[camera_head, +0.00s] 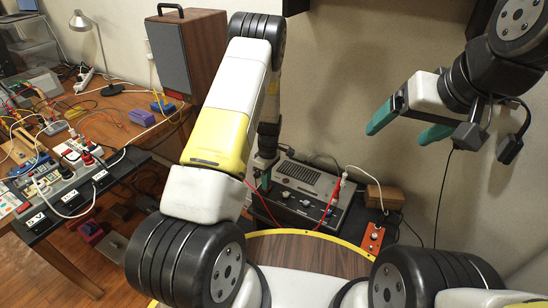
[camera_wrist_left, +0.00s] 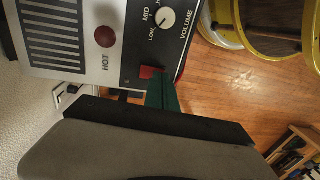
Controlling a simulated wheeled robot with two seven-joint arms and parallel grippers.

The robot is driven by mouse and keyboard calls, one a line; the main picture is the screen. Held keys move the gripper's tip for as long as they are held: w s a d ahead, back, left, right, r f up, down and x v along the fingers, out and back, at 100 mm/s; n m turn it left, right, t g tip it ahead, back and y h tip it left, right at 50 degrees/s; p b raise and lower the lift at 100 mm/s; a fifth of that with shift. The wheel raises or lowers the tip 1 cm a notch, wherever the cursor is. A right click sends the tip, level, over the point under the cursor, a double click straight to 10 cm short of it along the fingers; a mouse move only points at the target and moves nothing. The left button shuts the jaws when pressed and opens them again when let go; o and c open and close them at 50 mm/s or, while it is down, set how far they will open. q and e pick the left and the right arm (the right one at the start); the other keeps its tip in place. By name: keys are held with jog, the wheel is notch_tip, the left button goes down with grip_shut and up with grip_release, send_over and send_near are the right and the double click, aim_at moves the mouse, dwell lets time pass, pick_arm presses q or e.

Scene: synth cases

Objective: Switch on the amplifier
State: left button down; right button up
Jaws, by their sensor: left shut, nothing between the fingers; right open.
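The amplifier (camera_head: 308,186) is a grey box with a vented top and knobs on its front, low against the wall. In the left wrist view its panel (camera_wrist_left: 75,72) shows a white volume knob (camera_wrist_left: 160,22), a dark red round part above the word HOT, and a red switch (camera_wrist_left: 150,72) near the edge. My left gripper (camera_head: 265,182) is shut and empty at the amplifier's left end. Its green fingertips (camera_wrist_left: 162,93) are right at the red switch and partly cover it; I cannot tell if they touch. My right gripper (camera_head: 408,127) is open and empty, in the air at right.
Red and white cables run to the amplifier's right side. A small wooden box (camera_head: 385,196) and an orange socket strip (camera_head: 372,238) are right of it. A cluttered bench with a power strip (camera_head: 75,193) and a speaker (camera_head: 187,52) stand at left.

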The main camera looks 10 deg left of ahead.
pick_arm(q)
jog(key=shift+f, duration=0.25)
jog(key=shift+s+f, duration=0.15)
jog(key=shift+f, duration=0.05)
dwell(0.4)
jog(key=shift+w+d+r, duration=0.1)
jog(key=shift+w+d, duration=0.05)
jog(key=shift+w, duration=0.3)
jog(key=shift+w+d+r, duration=0.1)
jog(key=shift+w, duration=0.3)
jog(key=shift+r, duration=0.1)
